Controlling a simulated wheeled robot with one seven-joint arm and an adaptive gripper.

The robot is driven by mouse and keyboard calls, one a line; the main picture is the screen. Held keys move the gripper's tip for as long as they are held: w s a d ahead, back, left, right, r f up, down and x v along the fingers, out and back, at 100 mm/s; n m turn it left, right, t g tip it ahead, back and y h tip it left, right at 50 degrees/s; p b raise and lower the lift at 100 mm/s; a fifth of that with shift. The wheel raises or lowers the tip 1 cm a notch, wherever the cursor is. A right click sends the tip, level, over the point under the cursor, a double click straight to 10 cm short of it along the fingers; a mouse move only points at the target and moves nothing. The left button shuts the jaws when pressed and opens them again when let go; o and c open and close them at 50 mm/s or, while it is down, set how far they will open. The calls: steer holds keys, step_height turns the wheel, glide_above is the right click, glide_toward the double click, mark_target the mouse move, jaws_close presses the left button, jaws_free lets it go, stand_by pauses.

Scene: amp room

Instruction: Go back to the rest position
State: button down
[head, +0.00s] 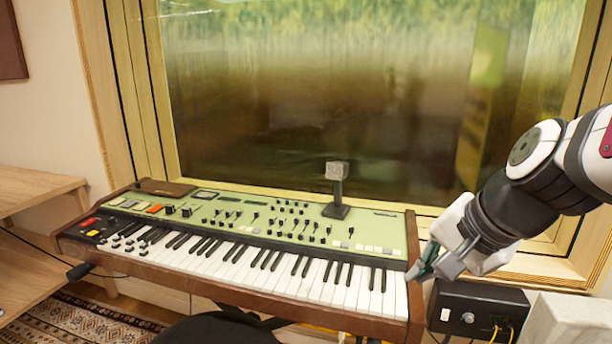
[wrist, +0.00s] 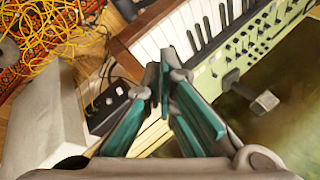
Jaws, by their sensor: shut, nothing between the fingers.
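My gripper (head: 424,262) is at the right end of the keyboard synthesizer (head: 365,252), in front of its right wooden end panel in the head view. Its teal fingers are shut and empty. In the wrist view my gripper (wrist: 164,75) points down past the keyboard synthesizer (wrist: 228,55), with the white keys beyond the fingertips. I cannot tell whether the fingertips touch the keyboard.
A black box with a knob (head: 475,311) is below my gripper. A wooden desk (head: 35,190) is at the left. A window (head: 330,100) is behind. Yellow cables (wrist: 55,45) lie on the floor.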

steer(key=s+d+f+n+g+h, duration=0.1)
steer(key=s+n+g, duration=0.3)
steer(key=s, duration=0.8)
steer(key=s+d+f+n+g+h, duration=0.15)
steer(key=s+n, duration=0.45)
steer(key=s, duration=0.7)
step_height(320, 180, up, 24)
steer(key=a+t+p, duration=0.1)
steer(key=t+p, duration=0.3)
steer(key=p, duration=1.8)
steer(key=shift+w, duration=0.35)
steer(key=shift+r, duration=0.1)
